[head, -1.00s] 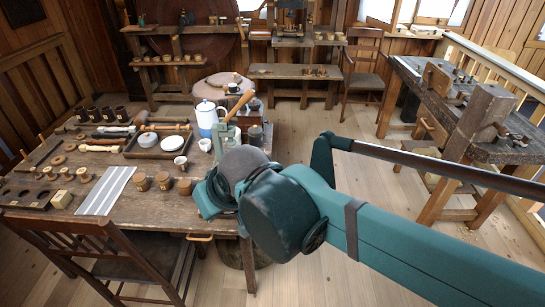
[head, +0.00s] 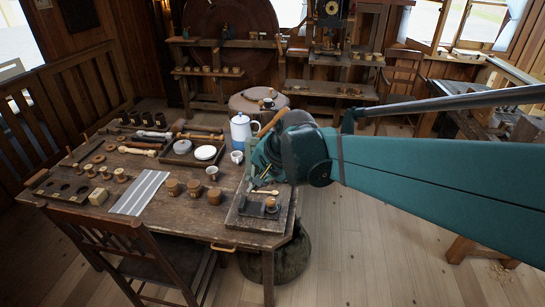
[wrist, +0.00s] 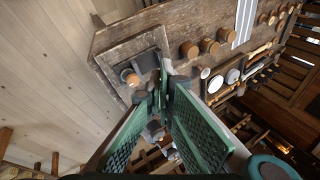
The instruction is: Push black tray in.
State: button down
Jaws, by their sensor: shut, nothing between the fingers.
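A small dark tray-like piece (head: 250,208) lies on a board at the table's front right corner. A small spool or cup (head: 271,204) stands at its right end. In the wrist view the dark piece (wrist: 146,64) lies just beyond my fingertips, with the round orange-topped spool (wrist: 130,77) beside it. A larger dark tray (head: 178,159) holds a grey bowl and a white plate farther back; I cannot tell which tray is the task's. My gripper (wrist: 167,78) is shut and empty, its green fingers meeting above the table. I cannot tell whether it touches anything.
Wooden cups (head: 193,188), a striped cloth (head: 140,193) and a white jug (head: 240,131) stand or lie on the table (head: 160,215). A chair (head: 125,245) is at the front. Shelves line the back wall.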

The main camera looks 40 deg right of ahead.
jog(key=d+f+m, duration=0.4)
jog(key=d+m, duration=0.2)
jog(key=d, duration=0.6)
jog(key=w+d+f+m+t+y+p, duration=0.1)
jog(key=d+f+m, duration=0.3)
jog(key=d+m, duration=0.3)
jog(key=w+d+f+m+p, duration=0.1)
jog(key=d+f+m, duration=0.4)
jog(key=d, duration=1.2)
jog(key=shift+w+d+m+t+y, duration=0.15)
jog(key=shift+m+t+y, duration=0.25)
jog(key=shift+m, duration=0.4)
jog(key=w+r+b+x, duration=0.1)
jog(key=w+b+x, duration=0.1)
jog(key=x, duration=1.1)
jog(key=shift+a+r, duration=0.3)
jog(key=shift+r, duration=0.05)
